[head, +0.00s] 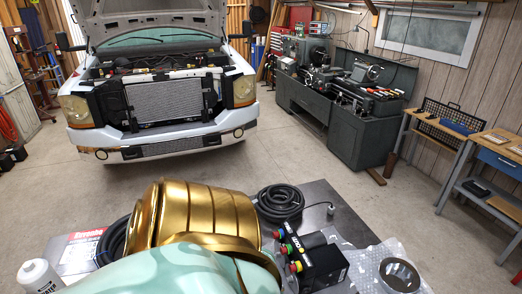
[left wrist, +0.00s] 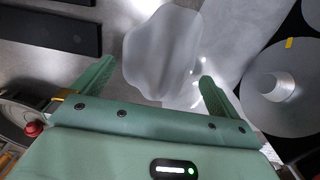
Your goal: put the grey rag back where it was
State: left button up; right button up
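A light grey, smooth-edged flat shape, which looks like the grey rag (left wrist: 163,45), lies on a dark surface in the left wrist view. My left gripper (left wrist: 156,72) has its two green fingers spread wide, one on each side of the rag's near part. I cannot tell how high the fingers are above it. Nothing is clamped between them. In the head view my gold and mint arm covers the middle front of the table (head: 318,196), and neither the rag nor the gripper fingers can be made out there. My right gripper is not in view.
On the table are a black control box (head: 318,264) with coloured buttons, a coiled black cable (head: 280,203), clear bubble wrap (head: 363,268), a tape roll (head: 400,274) and a white bottle (head: 40,277). A truck (head: 160,85) with raised hood stands beyond.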

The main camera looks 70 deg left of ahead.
pick_arm(q)
jog(key=shift+r, duration=0.25)
notch_tip(320, 180, up, 12)
jog(key=p, duration=0.3)
jog(key=shift+f, duration=0.15)
